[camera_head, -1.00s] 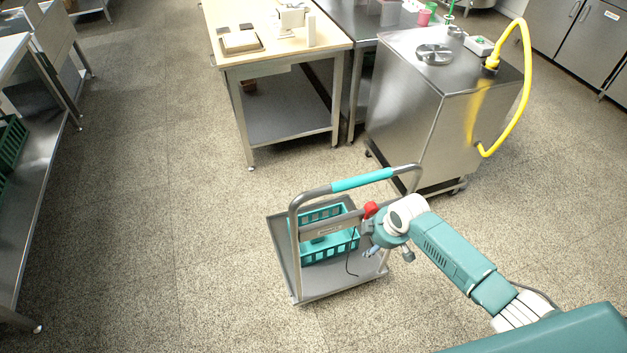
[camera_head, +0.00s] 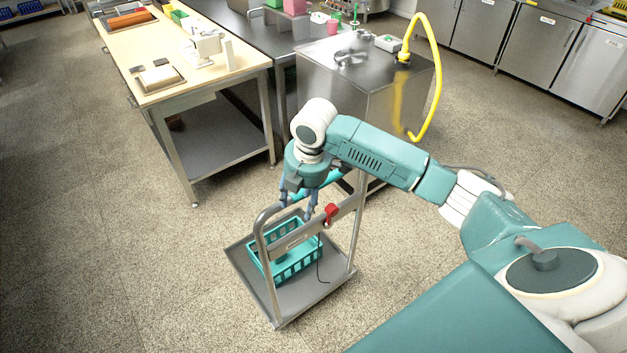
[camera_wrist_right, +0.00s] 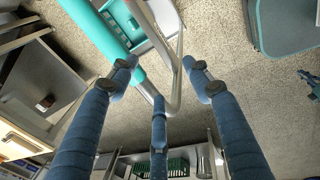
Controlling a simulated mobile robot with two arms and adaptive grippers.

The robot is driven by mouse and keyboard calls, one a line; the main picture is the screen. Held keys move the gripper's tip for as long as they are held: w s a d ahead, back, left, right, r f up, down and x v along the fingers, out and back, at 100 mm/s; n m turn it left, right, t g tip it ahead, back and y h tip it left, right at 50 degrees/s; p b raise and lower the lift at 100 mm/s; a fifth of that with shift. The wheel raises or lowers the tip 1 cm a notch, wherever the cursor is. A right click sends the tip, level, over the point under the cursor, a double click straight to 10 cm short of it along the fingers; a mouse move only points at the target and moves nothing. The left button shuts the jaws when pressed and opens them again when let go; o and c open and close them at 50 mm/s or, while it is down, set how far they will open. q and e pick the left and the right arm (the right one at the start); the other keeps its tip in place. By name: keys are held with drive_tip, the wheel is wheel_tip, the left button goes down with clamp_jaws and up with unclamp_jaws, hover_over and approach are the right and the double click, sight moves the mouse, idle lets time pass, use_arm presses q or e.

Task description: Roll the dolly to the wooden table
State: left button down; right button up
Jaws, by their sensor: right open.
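The dolly (camera_head: 240,267) is a grey platform cart with a tall bar handle. It stands on the floor in the head view. The handle's teal grip (camera_head: 325,186) is partly hidden behind my right gripper (camera_head: 299,207). It also shows in the right wrist view (camera_wrist_right: 98,24), beyond the finger tips. My right gripper is open and empty, its blue fingers spread close to the handle; I cannot tell whether they touch it. The wooden table (camera_head: 112,45), with a pale top and metal legs, stands behind and left of the dolly. My left gripper is not in view.
A teal basket (camera_head: 292,262) sits on the dolly. A red part (camera_head: 331,212) with a black cord hangs on the handle. A steel machine (camera_head: 345,85) with a yellow hose (camera_head: 437,85) stands behind. The floor left of the dolly is clear.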

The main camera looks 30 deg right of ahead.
drive_tip(key=w+d+r, duration=0.4)
drive_tip(key=d+r, duration=0.4)
drive_tip(key=d, duration=0.1)
drive_tip(key=shift+n, duration=0.4)
drive_tip(key=f, duration=0.3)
drive_tip(key=w+f+p, duration=0.1)
drive_tip(key=f, duration=0.3)
drive_tip(key=f+p, duration=0.1)
drive_tip(key=f, duration=0.2)
drive_tip(key=shift+w+a+f, duration=0.15)
drive_tip(key=shift+w+a, duration=0.15)
drive_tip(key=shift+a, duration=0.05)
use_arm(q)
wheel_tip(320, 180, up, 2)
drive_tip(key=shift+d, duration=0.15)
use_arm(e)
clamp_jaws()
